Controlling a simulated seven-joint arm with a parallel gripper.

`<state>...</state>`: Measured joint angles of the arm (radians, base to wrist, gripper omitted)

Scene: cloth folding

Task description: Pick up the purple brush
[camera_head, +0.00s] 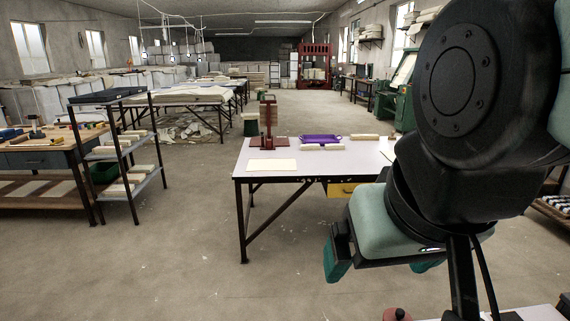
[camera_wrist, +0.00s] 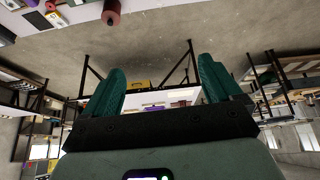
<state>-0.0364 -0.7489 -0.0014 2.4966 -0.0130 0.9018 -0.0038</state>
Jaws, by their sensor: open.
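I cannot make out a purple brush for certain in either view. A purple tray-like object (camera_head: 320,139) lies on the white table (camera_head: 215,162) ahead, too small to show what it holds. My gripper (camera_head: 382,265) hangs in the air in front of that table, well apart from it. Its green fingers are spread with nothing between them. In the wrist view my gripper (camera_wrist: 162,68) also shows open, with the distant table upside down beyond it.
A dark shelf rack (camera_head: 127,160) and workbench (camera_head: 40,158) stand left. A near surface with a reddish spool (camera_wrist: 112,12) shows in the wrist view. Floor between is clear.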

